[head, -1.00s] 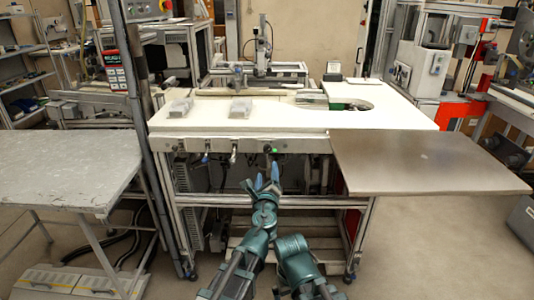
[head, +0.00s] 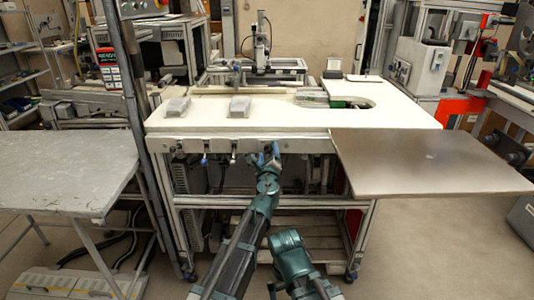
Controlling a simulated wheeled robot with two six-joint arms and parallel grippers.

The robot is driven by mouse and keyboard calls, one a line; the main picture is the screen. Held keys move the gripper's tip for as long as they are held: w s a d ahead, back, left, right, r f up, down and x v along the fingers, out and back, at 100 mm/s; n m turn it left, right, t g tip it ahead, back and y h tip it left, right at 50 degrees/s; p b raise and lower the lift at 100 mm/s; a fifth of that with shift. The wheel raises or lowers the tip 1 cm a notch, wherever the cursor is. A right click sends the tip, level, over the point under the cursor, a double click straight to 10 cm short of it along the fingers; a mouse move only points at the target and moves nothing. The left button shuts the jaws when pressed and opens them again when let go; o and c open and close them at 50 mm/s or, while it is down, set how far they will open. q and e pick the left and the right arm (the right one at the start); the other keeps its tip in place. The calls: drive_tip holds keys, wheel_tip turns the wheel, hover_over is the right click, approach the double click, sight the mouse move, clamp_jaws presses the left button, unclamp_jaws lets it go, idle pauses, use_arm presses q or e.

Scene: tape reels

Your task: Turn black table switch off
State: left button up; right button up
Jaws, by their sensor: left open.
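The white-topped table (head: 300,118) stands ahead with a front rail (head: 215,145) that carries several small switches and knobs. My left gripper (head: 268,152) is open and reaches up to this rail, right of the middle knobs. The black switch on the rail is hidden behind my left gripper's fingers, so its position cannot be seen. I cannot tell whether the fingers touch it. My right arm is folded low at the bottom, and its gripper does not show.
A brown metal plate (head: 425,163) juts out at the table's right front. A grey worktable (head: 65,170) stands at the left, beside an upright post (head: 135,120). Two clear boxes (head: 240,106) (head: 174,107) lie on the white top. Floor is free at the lower right.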

use_arm(q)
clamp_jaws()
drive_tip(key=shift+n, duration=0.4)
drive_tip(key=n, duration=0.5)
drive_tip(key=shift+n, duration=0.4)
drive_tip(key=n, duration=0.3)
drive_tip(key=shift+s+n, duration=0.1)
drive_tip(key=shift+n, duration=2)
